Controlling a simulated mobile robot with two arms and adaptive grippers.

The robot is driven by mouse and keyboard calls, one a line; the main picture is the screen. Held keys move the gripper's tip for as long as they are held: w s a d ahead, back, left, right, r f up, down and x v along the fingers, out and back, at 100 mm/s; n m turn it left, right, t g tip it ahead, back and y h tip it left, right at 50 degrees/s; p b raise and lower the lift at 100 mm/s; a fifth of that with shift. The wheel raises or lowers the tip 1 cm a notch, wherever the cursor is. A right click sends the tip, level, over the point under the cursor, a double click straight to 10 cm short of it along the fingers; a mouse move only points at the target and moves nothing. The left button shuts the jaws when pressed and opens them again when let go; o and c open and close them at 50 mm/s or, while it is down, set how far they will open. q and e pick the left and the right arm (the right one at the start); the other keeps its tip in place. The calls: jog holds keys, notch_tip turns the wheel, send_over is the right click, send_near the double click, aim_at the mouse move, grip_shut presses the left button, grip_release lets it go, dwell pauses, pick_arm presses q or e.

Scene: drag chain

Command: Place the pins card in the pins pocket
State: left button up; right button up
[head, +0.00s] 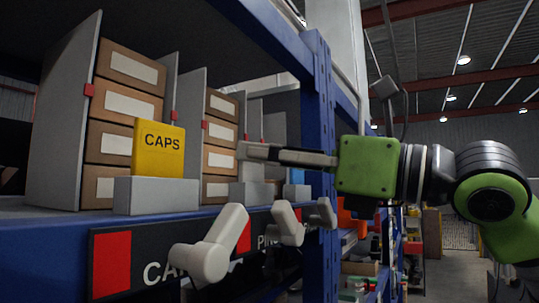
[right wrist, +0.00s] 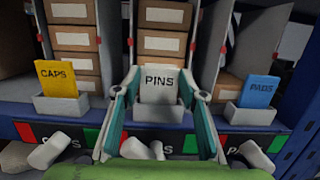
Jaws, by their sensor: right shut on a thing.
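The pale pins card (right wrist: 160,82) stands upright between the fingers of my right gripper (right wrist: 161,76) in the right wrist view, lettering facing the camera. My right gripper is shut on it. The grey pins pocket (right wrist: 158,113) is directly below and in line with the card. The card's lower edge meets the pocket's front rim in the picture; I cannot tell how deep it sits. In the head view the right gripper (head: 245,152) reaches in from the right above the pins pocket (head: 250,194), and the card is not clearly seen. My left gripper is not in view.
A yellow caps card (head: 158,150) stands in the left pocket (head: 155,196). A blue pads card (right wrist: 259,91) stands in the right pocket (right wrist: 250,115). Upright dividers (head: 63,115) and brown boxes (head: 130,68) are behind. White knobs (head: 210,247) stick out below the shelf. A blue post (head: 322,120) stands beside my arm.

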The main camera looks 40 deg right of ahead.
jog(key=o, duration=0.9)
jog(key=shift+w, duration=0.15)
jog(key=b+v, duration=0.1)
jog(key=v, duration=0.1)
jog(key=shift+s, duration=0.3)
jog(key=b+v, duration=0.3)
jog(key=v, duration=0.6)
jog(key=shift+s+d+r, duration=0.1)
jog(key=shift+s+d, duration=0.05)
jog(key=shift+s, duration=0.1)
